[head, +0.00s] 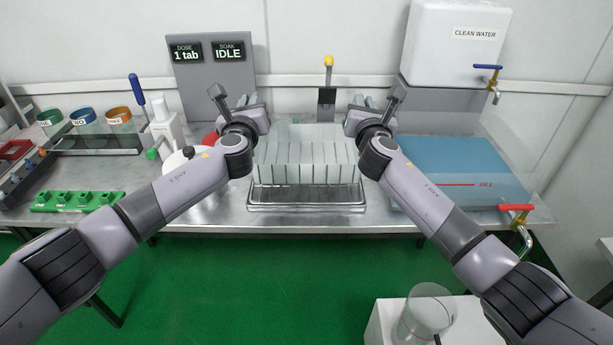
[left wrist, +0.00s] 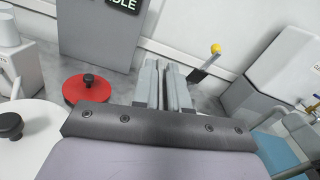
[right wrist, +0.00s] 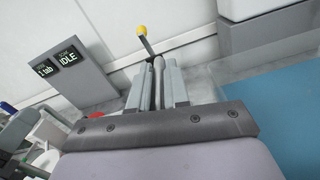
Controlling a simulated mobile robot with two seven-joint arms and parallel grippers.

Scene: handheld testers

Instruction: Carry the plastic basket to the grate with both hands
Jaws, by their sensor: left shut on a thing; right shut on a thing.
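The pale translucent plastic basket (head: 305,145) is at the middle of the bench in the head view, upright, with upright slats along its front. A metal wire grate (head: 306,207) shows at its lower front edge; I cannot tell whether the basket rests on it or hangs just above. My left gripper (head: 258,106) is at the basket's left side, shut on it. My right gripper (head: 358,106) is at its right side, also shut on it. The fingers show close together in the left wrist view (left wrist: 167,84) and right wrist view (right wrist: 158,84); the basket's body is hidden there.
A yellow-tipped lever (head: 328,75) stands behind the basket. Left are a red round lid (left wrist: 87,88), a white bottle (head: 166,125) and a green rack (head: 78,201). Right are a blue-filled basin (head: 460,165) and the clean water tank (head: 455,45). A glass beaker (head: 425,310) stands in front.

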